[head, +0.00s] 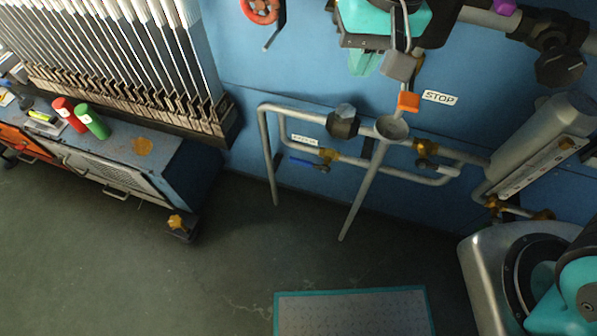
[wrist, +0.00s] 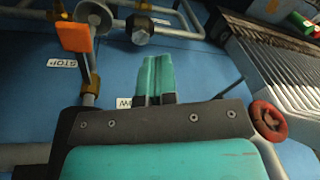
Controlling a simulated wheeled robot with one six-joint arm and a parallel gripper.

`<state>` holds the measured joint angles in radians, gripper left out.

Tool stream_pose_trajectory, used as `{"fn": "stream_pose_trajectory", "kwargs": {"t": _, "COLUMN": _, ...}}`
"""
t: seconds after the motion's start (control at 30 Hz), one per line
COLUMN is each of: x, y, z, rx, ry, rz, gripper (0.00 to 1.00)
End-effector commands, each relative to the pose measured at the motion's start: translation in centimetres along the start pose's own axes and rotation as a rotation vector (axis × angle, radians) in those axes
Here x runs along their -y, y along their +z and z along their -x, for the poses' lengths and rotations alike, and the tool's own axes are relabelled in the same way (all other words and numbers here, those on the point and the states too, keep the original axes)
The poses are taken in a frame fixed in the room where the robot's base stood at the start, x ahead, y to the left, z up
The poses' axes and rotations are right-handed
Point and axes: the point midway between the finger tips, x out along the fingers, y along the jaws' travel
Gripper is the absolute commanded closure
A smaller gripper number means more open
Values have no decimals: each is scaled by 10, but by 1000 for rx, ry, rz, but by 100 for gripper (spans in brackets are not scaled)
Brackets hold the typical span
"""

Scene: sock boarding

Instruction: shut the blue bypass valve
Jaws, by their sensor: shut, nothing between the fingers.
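The blue bypass valve lever (head: 304,163) is on the low pipe loop in the head view, left of its brass valve body (head: 328,155). The lever lies roughly along the pipe just beneath it. A small white label (head: 305,140), too small to read surely, sits above it. My gripper (head: 362,64) is high up at the top of the head view, above and right of the lever and well apart from it. In the wrist view its teal fingers (wrist: 154,77) are together and empty. I cannot make out the blue lever in the wrist view.
An orange tab (head: 408,101) and a funnel (head: 392,128) stand near the pipes, beside a STOP sign (head: 439,97). A grey cylinder (head: 540,140) is at the right. A bench (head: 150,150) with red and green cans is left.

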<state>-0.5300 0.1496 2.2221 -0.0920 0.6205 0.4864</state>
Motion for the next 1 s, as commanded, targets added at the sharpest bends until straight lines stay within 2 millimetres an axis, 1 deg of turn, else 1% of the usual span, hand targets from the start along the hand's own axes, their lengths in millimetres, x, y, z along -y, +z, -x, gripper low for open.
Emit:
{"fn": "stream_pose_trajectory", "kwargs": {"t": 0.03, "x": 4, "y": -8, "z": -58, "rx": -7, "ry": 33, "rz": -46, "gripper": 100}}
{"fn": "stream_pose_trajectory", "kwargs": {"t": 0.07, "x": 8, "y": -14, "z": -76, "rx": -18, "ry": 51, "rz": -79, "gripper": 100}}
{"fn": "stream_pose_trajectory", "kwargs": {"t": 0.1, "x": 12, "y": -21, "z": -99, "rx": -34, "ry": 73, "rz": -122, "gripper": 100}}
{"fn": "stream_pose_trajectory", "kwargs": {"t": 0.17, "x": 19, "y": -30, "z": -134, "rx": -59, "ry": 106, "rz": -181, "gripper": 100}}
{"fn": "stream_pose_trajectory", "kwargs": {"t": 0.2, "x": 23, "y": -36, "z": -156, "rx": -77, "ry": 125, "rz": -219, "gripper": 100}}
{"fn": "stream_pose_trajectory", "kwargs": {"t": 0.27, "x": 30, "y": -42, "z": -188, "rx": -106, "ry": 151, "rz": -271, "gripper": 100}}
{"fn": "stream_pose_trajectory", "kwargs": {"t": 0.3, "x": 33, "y": -46, "z": -207, "rx": -125, "ry": 167, "rz": -303, "gripper": 100}}
{"fn": "stream_pose_trajectory", "kwargs": {"t": 0.4, "x": 42, "y": -52, "z": -242, "rx": -168, "ry": 193, "rz": -365, "gripper": 100}}
{"fn": "stream_pose_trajectory", "kwargs": {"t": 0.5, "x": 47, "y": -56, "z": -262, "rx": -196, "ry": 207, "rz": -404, "gripper": 100}}
{"fn": "stream_pose_trajectory", "kwargs": {"t": 0.57, "x": 49, "y": -57, "z": -266, "rx": -207, "ry": 211, "rz": -417, "gripper": 100}}
{"fn": "stream_pose_trajectory", "kwargs": {"t": 0.9, "x": 50, "y": -58, "z": -266, "rx": -212, "ry": 214, "rz": -426, "gripper": 100}}
{"fn": "stream_pose_trajectory", "kwargs": {"t": 1.0, "x": 49, "y": -58, "z": -270, "rx": -211, "ry": 215, "rz": -426, "gripper": 100}}
